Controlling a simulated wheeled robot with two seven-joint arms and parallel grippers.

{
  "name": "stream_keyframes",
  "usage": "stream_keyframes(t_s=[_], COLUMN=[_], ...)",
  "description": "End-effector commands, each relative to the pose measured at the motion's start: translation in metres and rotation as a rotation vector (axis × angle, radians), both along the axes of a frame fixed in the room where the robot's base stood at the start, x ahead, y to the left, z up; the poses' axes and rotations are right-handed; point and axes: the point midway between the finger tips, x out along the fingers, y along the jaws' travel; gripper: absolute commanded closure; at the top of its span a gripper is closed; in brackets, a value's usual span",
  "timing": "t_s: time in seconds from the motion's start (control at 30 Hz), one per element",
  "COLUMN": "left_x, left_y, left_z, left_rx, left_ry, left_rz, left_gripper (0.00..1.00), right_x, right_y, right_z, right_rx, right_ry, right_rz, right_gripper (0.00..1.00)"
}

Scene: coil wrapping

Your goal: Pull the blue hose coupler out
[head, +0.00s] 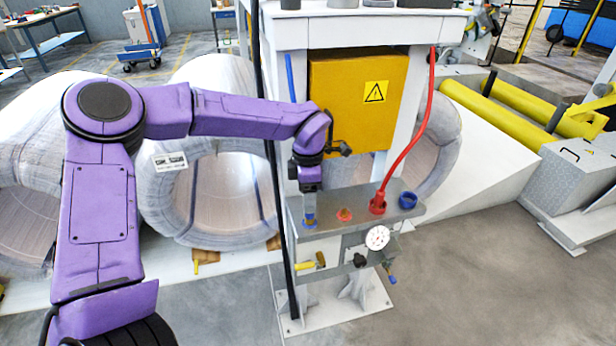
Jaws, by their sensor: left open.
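My left gripper (309,208) reaches down from above at the left end of the grey valve panel (330,227). It is open, with its fingers close above or around a small blue part (310,224) at that end, which may be the blue hose coupler. The gripper hides most of this part, so I cannot tell whether the fingers touch it. The blue hose (290,78) hangs from the top of the stand, and its lower run is hidden behind my arm. My right gripper is not in view.
The red hose (416,135) ends in a red coupler (377,203) on the panel. A red port (345,214) and a blue ring (409,200) sit beside it. A gauge (377,238) and a yellow-handled valve (312,264) are below. A black pole (275,190) stands close to my forearm.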

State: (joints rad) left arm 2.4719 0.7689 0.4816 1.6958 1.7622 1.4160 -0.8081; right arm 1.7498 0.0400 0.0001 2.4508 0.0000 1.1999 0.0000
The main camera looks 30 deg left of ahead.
Motion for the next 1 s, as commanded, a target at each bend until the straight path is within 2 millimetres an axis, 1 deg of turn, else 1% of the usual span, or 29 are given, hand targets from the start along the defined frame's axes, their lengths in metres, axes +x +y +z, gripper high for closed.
stream_keyframes(t_s=[0.03, 0.1, 0.2, 0.3, 0.4, 0.6, 0.67, 0.7, 0.77, 0.8, 0.83, 0.87, 0.9, 0.93, 1.0], left_x=[0.000, 0.000, 0.000, -0.001, 0.000, -0.001, -0.001, -0.001, -0.001, -0.001, -0.001, -0.001, -0.001, -0.001, -0.001], left_y=[0.000, -0.001, 0.000, 0.001, 0.001, 0.001, 0.001, 0.001, 0.002, 0.002, 0.002, 0.002, 0.002, 0.002, 0.002], left_z=[-0.010, -0.024, -0.039, -0.048, -0.052, -0.052, -0.052, -0.052, -0.052, -0.052, -0.052, -0.052, -0.052, -0.052, -0.051], left_rx=[0.001, 0.000, 0.000, 0.000, -0.001, 0.000, 0.000, 0.000, 0.000, -0.001, -0.001, -0.001, 0.000, 0.000, 0.000], left_ry=[0.005, 0.003, 0.003, 0.001, -0.001, -0.001, -0.001, -0.001, -0.001, -0.001, -0.001, -0.001, 0.000, 0.000, -0.001], left_rz=[-0.002, -0.001, 0.001, 0.002, 0.002, 0.003, 0.003, 0.003, 0.004, 0.004, 0.004, 0.004, 0.004, 0.004, 0.004], left_gripper=[0.43, 0.43, 0.43, 0.43, 0.43, 0.43, 0.62, 0.76, 0.95, 1.00, 1.00, 0.80, 0.93, 1.00, 1.00], right_x=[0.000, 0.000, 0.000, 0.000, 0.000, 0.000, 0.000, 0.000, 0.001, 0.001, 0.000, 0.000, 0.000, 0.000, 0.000], right_y=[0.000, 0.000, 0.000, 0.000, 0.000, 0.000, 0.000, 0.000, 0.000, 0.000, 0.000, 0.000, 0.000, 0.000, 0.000], right_z=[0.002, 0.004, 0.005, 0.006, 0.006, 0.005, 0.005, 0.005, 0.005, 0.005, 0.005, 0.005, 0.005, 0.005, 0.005], right_rx=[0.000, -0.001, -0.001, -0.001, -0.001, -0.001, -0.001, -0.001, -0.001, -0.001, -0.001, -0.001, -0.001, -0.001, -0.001], right_ry=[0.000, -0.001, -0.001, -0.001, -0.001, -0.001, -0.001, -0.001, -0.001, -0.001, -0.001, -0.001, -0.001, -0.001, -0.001], right_rz=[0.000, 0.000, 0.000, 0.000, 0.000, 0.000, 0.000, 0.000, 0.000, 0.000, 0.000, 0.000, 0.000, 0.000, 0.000], right_gripper=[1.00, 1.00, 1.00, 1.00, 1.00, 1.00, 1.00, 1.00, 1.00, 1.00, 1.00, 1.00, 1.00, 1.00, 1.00])
